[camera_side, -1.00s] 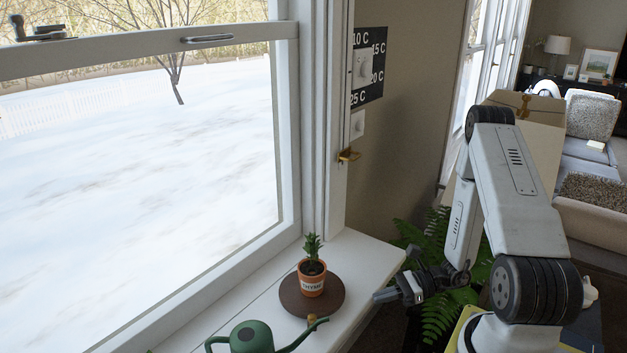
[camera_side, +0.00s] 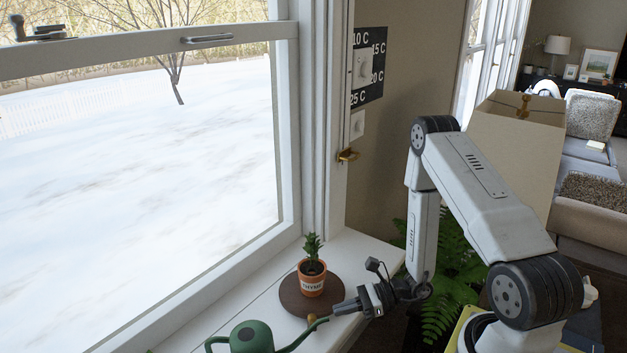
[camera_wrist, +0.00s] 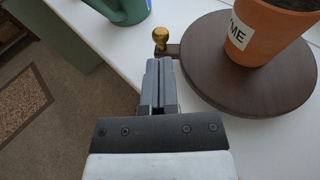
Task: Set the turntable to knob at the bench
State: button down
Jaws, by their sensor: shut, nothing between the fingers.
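The round dark brown turntable (camera_side: 294,297) lies on the white sill, and it also shows in the wrist view (camera_wrist: 205,70). A terracotta pot (camera_side: 312,283) with a small green plant stands on it; its white label shows in part as "YME" in the wrist view. A small brass knob (camera_wrist: 160,36) sits on a short tab at the turntable's edge; it also shows in the side view (camera_side: 311,319). My gripper (camera_side: 336,309) is shut and empty. In the wrist view its fingertips (camera_wrist: 159,62) point at the knob from just short of it, apparently not touching.
A green watering can (camera_side: 252,338) stands on the sill (camera_side: 362,252) near the knob, its spout reaching toward my gripper. The window is behind the sill.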

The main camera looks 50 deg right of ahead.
aim_at(314, 316)
jog(key=shift+x, duration=1.95)
jog(key=shift+w+a, duration=0.2)
jog(key=shift+a, duration=0.05)
jog(key=shift+r+x, duration=0.25)
jog(key=shift+x, duration=0.9)
jog(key=shift+w+a+m+t+h, duration=0.55)
jog(key=shift+m+t+h, duration=0.15)
jog(key=shift+m, duration=0.1)
jog(key=shift+w+a+r, duration=0.1)
jog(key=shift+w+a, duration=0.15)
jog(key=shift+w, duration=0.3)
jog(key=shift+w+a+m+t+h, duration=0.25)
jog(key=shift+w+m+t+h, duration=0.25)
jog(key=shift+w+m+h, duration=0.15)
jog(key=shift+s, duration=0.15)
